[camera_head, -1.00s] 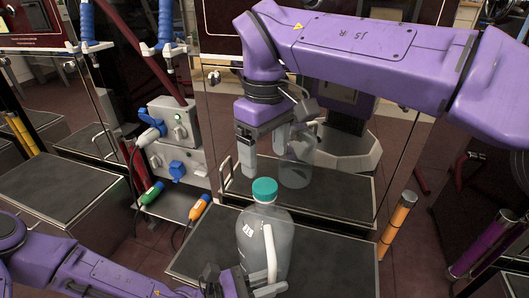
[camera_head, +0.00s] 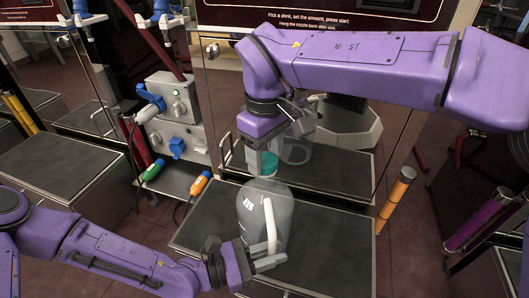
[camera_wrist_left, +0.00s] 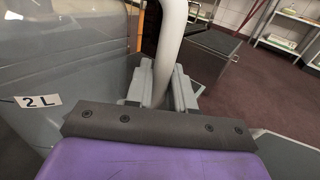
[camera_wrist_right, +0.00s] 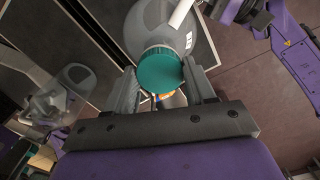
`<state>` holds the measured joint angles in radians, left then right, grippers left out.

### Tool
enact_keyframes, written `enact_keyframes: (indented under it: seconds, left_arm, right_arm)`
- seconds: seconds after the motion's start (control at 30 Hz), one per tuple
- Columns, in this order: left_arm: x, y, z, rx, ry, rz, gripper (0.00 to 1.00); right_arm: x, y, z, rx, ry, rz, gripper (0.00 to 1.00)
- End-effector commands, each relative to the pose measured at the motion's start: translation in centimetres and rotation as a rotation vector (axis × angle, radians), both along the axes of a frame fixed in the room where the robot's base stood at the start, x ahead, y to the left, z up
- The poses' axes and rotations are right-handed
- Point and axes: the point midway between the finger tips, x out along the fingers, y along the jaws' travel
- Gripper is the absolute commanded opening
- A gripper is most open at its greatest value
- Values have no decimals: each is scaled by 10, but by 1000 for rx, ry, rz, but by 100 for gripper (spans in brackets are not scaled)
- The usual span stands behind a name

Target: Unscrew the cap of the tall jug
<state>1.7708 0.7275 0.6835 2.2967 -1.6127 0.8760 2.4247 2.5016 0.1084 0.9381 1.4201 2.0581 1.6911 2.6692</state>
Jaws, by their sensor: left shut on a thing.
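The tall jug (camera_head: 252,215) is translucent grey with a white handle (camera_head: 270,225) and stands upright on a dark platform. Its teal cap (camera_head: 269,166) is on its neck. My left gripper (camera_head: 267,262) is shut on the lower part of the handle; the left wrist view shows the handle (camera_wrist_left: 170,45) between the fingers, beside a "2 L" label. My right gripper (camera_head: 262,160) is at the cap from above. In the right wrist view its fingers (camera_wrist_right: 160,88) are spread on both sides of the cap (camera_wrist_right: 160,68), with small gaps; exact depth is unclear.
The platform (camera_head: 200,235) has bare room left of the jug. A clear panel stands behind it, with a reflection of the jug. A grey box (camera_head: 172,115) with blue plugs, a green nozzle (camera_head: 154,169) and an orange nozzle (camera_head: 200,184) is at left. An orange post (camera_head: 396,198) stands at right.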

Motion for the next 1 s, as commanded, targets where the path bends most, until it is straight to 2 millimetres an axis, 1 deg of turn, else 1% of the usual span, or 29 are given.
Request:
enact_keyframes:
  seconds: [0.1, 0.17, 0.27, 0.37, 0.4, 0.47, 0.5, 0.57, 0.7, 0.77, 0.8, 0.87, 0.9, 0.97, 1.0]
  left_arm:
    - [0, 0, 0, 1, 0, 0, 0]
    - [0, 0, 0, 0, 0, 0, 0]
    - [0, 0, 0, 0, 0, 0, 0]
    - [0, 0, 0, 0, 0, 0, 0]
    - [0, 0, 0, 0, 0, 0, 0]
    - [0, 0, 0, 0, 0, 0, 0]
    - [0, 0, 0, 1, 0, 0, 0]
    - [0, 0, 0, 1, 0, 0, 0]
    - [0, 0, 0, 1, 0, 0, 0]
    - [0, 0, 0, 1, 0, 0, 0]
    - [0, 0, 0, 1, 0, 0, 0]
    - [0, 0, 0, 1, 0, 0, 0]
    - [0, 0, 0, 1, 0, -1, 0]
    - [0, 0, 0, 1, 0, -1, 0]
    - [0, 0, 0, 1, 0, -1, 0]
  right_arm:
    - [0, 0, 0, 0, 0, 15, 17]
    - [0, 0, 0, 0, 0, 69, 17]
    - [0, 0, 0, 3, 2, 285, 17]
    - [0, 0, 0, 4, 2, 606, 17]
    - [1, 0, 0, 4, 1, 740, 17]
    - [1, 0, 0, 4, 1, 940, 17]
    - [1, 0, 0, 3, 0, 1073, 17]
    - [1, 0, 1, 4, -1, 1271, 17]
    - [1, 0, 1, 2, -2, 1729, 17]
    - [1, 0, 1, 2, -2, 1923, 17]
    - [1, 0, 1, 2, -2, 2052, 17]
    - [1, 0, 2, 1, -3, 2247, 17]
    - [1, 0, 1, 2, -3, 2376, 17]
    - [1, 0, 2, 1, -2, 2571, 17]
    - [1, 0, 2, 1, -3, 2700, 17]
